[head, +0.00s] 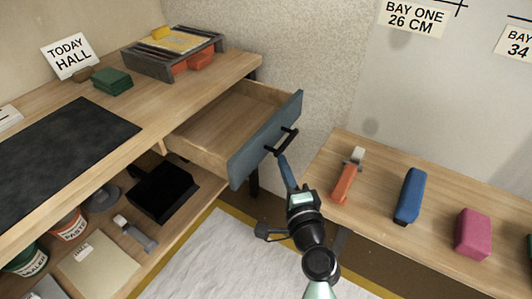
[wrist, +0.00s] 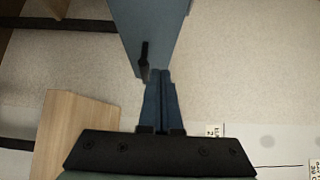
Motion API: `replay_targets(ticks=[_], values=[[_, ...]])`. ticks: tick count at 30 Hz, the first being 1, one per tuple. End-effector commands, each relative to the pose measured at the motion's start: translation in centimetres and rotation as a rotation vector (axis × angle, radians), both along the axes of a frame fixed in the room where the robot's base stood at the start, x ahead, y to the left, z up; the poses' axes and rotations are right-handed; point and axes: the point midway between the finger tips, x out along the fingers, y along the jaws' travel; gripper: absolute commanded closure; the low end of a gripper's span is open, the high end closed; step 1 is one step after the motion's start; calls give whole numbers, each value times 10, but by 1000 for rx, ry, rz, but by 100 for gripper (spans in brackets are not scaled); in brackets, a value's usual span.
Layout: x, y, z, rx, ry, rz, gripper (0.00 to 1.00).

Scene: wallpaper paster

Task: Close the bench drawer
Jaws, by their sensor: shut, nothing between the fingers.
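The bench drawer (head: 210,122) is pulled well out from the workbench, and its wooden inside looks empty. Its blue-grey front (head: 250,150) carries a black bar handle (head: 287,140). My gripper (head: 284,160) is shut, with its blue fingers at the lower part of the handle, on the outer side of the drawer front. In the wrist view the shut fingertips (wrist: 160,74) are close beside the dark handle (wrist: 144,62) and the drawer front (wrist: 150,25). I cannot tell whether they touch. Nothing shows between the fingers.
A wooden side bench (head: 400,240) at the right holds an orange-handled tool (head: 347,178), a blue block (head: 409,195) and a pink block (head: 472,234). The workbench top holds a grey tray (head: 150,65) and a dark mat (head: 60,145). A black bin (head: 163,192) stands on the lower shelf.

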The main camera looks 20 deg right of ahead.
Motion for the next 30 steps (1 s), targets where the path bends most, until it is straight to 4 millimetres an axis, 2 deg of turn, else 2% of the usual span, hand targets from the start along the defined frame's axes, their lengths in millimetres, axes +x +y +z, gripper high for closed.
replay_targets(ticks=[4, 6, 12, 30], values=[[26, -3, 0, 0, -2, 1, 100], [35, 7, 1, 0, -1, 3, 100], [50, 20, 1, 0, 0, 2, 100], [54, 23, 0, -2, -1, 1, 100]])
